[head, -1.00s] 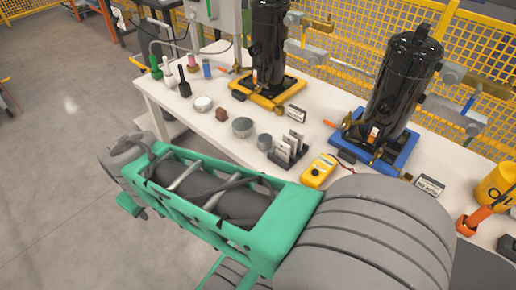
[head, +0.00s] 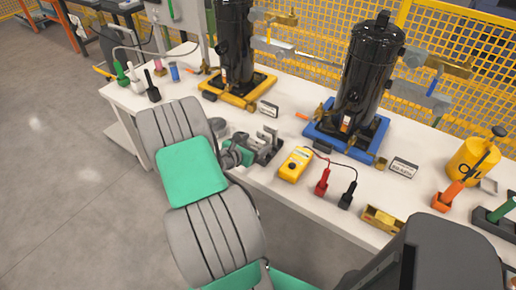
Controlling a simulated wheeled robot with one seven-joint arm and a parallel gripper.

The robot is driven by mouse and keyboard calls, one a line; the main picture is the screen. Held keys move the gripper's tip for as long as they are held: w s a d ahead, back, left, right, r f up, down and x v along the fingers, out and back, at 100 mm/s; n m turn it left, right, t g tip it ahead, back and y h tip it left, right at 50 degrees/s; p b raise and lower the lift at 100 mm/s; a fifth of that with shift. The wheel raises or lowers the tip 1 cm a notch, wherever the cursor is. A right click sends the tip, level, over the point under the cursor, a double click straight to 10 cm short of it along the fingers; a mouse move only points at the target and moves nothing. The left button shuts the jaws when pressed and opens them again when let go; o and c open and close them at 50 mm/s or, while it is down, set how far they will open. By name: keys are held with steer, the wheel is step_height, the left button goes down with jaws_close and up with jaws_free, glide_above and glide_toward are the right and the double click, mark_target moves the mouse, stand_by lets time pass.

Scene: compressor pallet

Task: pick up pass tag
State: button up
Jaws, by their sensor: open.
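A dark rack (head: 270,151) with upright pale tags (head: 271,133) stands on the white bench, left of a yellow meter. I cannot read the tags, so I cannot tell which is the pass tag. My gripper (head: 246,151) is at the left side of the rack, over the bench's front part, and hides some of the rack and tags. Its fingers are small and partly hidden by my arm; it is open, with nothing seen in it. I cannot tell whether it touches a tag.
The yellow meter (head: 294,164) has red (head: 322,182) and black (head: 347,195) probes beside it. Black compressors stand on a yellow pallet (head: 237,93) and a blue pallet (head: 346,143) behind. Small signs (head: 403,167) stand before them. A yellow oil can (head: 472,160) is at right.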

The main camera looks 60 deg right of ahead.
steer(key=shift+x, duration=1.05)
steer(key=shift+r, duration=0.1)
steer(key=c, duration=1.4)
steer(key=shift+r, duration=0.1)
